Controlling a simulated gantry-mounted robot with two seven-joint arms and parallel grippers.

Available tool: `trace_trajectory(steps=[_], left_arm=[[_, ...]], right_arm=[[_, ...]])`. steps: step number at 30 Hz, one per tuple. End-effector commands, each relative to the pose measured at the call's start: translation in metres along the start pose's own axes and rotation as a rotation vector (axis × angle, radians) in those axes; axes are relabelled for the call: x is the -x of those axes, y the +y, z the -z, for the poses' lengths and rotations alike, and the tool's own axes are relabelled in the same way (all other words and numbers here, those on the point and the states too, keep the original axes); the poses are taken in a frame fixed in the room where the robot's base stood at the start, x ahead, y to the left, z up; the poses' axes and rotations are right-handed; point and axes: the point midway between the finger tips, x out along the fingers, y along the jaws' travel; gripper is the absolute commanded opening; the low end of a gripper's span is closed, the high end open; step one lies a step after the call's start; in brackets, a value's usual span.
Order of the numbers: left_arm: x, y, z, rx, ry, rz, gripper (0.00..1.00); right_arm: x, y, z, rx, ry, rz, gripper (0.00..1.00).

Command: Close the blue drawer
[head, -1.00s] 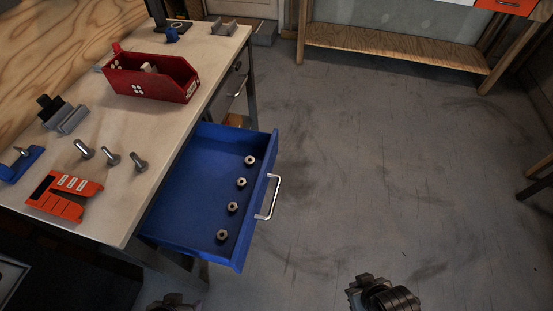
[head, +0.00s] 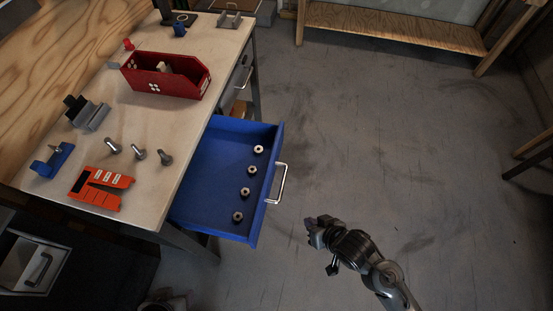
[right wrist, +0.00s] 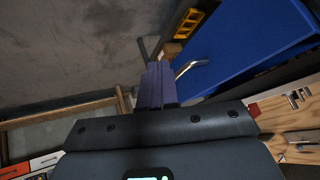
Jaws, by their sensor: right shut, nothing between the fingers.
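The blue drawer (head: 213,192) is pulled out from the right side of the workbench and holds several metal nuts. Its silver handle (head: 281,183) is on its front face. In the right wrist view the drawer's blue front (right wrist: 250,45) fills the upper right, with the handle (right wrist: 190,67) near the fingers. My right gripper (head: 311,228) is shut and empty, to the lower right of the handle and apart from it. It also shows in the right wrist view (right wrist: 156,75). My left gripper (head: 168,300) is only partly visible at the bottom edge, and its fingers cannot be made out.
The workbench top (head: 150,130) carries a red bin (head: 165,77), an orange tool holder (head: 101,188), several bolts and a blue part (head: 52,160). The floor (head: 400,150) right of the drawer is clear. A wooden shelf (head: 400,35) stands at the back.

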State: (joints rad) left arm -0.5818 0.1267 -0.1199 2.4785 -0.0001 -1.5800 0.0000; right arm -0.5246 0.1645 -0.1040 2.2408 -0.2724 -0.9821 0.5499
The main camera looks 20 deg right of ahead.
Motion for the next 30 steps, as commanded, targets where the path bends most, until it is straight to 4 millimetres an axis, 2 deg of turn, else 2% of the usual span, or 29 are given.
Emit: trace_trajectory(steps=[1,8,11,14,17,18,21,25,30], left_arm=[[-0.005,0.001,-0.001,0.001,0.001,-0.001,0.58],[-0.027,0.003,-0.007,0.009,0.004,-0.007,0.58],[-0.042,0.004,-0.012,0.011,0.005,-0.008,0.58],[-0.060,0.005,-0.017,0.012,0.005,-0.009,0.58],[-0.081,0.006,-0.024,0.011,0.006,-0.008,0.58],[-0.089,0.006,-0.026,0.011,0.005,-0.008,0.58],[-0.104,0.006,-0.031,0.009,0.004,-0.007,0.58],[-0.117,0.006,-0.035,0.007,0.004,-0.006,0.58],[-0.125,0.006,-0.038,0.003,0.004,-0.003,0.58]], right_arm=[[-0.017,-0.002,-0.003,-0.022,0.025,0.042,0.00],[-0.091,-0.016,-0.022,-0.215,0.077,0.393,0.00],[-0.118,-0.007,-0.030,-0.343,0.033,0.579,0.00],[-0.138,0.018,-0.027,-0.489,-0.040,0.754,0.00],[-0.148,0.057,-0.004,-0.638,-0.107,0.898,0.00],[-0.149,0.073,0.009,-0.687,-0.124,0.942,0.00],[-0.146,0.106,0.047,-0.761,-0.135,1.020,0.00],[-0.139,0.133,0.090,-0.787,-0.112,1.068,0.00],[-0.132,0.148,0.120,-0.783,-0.084,1.089,0.00]])
